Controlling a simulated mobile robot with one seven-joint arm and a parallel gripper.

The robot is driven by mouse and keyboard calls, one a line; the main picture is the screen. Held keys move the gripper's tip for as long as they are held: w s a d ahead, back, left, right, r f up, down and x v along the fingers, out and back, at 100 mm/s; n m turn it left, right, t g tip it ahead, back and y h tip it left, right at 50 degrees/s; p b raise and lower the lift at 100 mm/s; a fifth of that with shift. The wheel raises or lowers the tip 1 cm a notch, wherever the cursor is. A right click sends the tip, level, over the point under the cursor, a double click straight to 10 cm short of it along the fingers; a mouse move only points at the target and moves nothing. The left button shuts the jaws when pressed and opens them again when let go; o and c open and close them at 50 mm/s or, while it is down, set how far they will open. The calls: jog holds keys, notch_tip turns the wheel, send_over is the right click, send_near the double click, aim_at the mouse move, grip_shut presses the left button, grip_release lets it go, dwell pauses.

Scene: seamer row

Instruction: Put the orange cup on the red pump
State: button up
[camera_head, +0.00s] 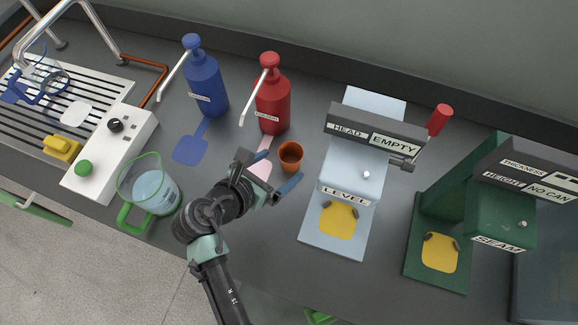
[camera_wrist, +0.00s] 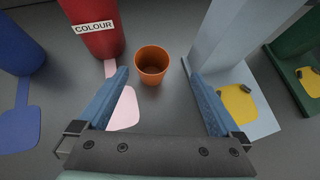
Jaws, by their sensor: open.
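The orange cup (camera_head: 290,157) stands upright on the dark counter, just right of the red pump's pink pad. The red pump (camera_head: 272,100) stands behind it, with a spout pointing down to the left and a pink pad (camera_head: 262,160) in front on the counter. My gripper (camera_head: 274,171) is open, its blue fingers low over the counter on the near side of the cup. In the wrist view the cup (camera_wrist: 151,64) is upright and empty, just beyond and between the fingertips (camera_wrist: 157,75). The red pump's lower body (camera_wrist: 92,28) bears a COLOUR label.
A blue pump (camera_head: 204,85) with a blue pad stands left of the red one. A glass jug (camera_head: 150,190) with a green handle is left of my arm. A pale blue machine (camera_head: 350,170) stands close right, and a green seamer (camera_head: 450,215) farther right.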

aim_at(297, 146)
jog(key=b, duration=0.1)
jog(key=s+f+t+b, duration=0.1)
jog(key=f+b, duration=0.1)
jog(key=shift+s+a+f+n+t+b, duration=0.15)
jog(key=shift+a+f+n+t+b, duration=0.15)
jog(key=shift+n+t, duration=0.1)
jog(key=shift+s+a+r+t+b, duration=0.15)
jog(key=shift+s+t+b, duration=0.1)
jog(key=shift+t+b, duration=0.25)
jog(key=shift+s+a+r+n+b, duration=0.1)
jog(key=shift+a+r+n+b, duration=0.1)
jog(key=shift+n+b, duration=0.15)
jog(key=x, duration=0.4)
jog(key=b+x, duration=0.1)
jog(key=x, duration=0.7)
jog(key=shift+w+d+r, duration=0.1)
jog(key=shift+w+r, duration=0.15)
jog(key=shift+w, duration=0.25)
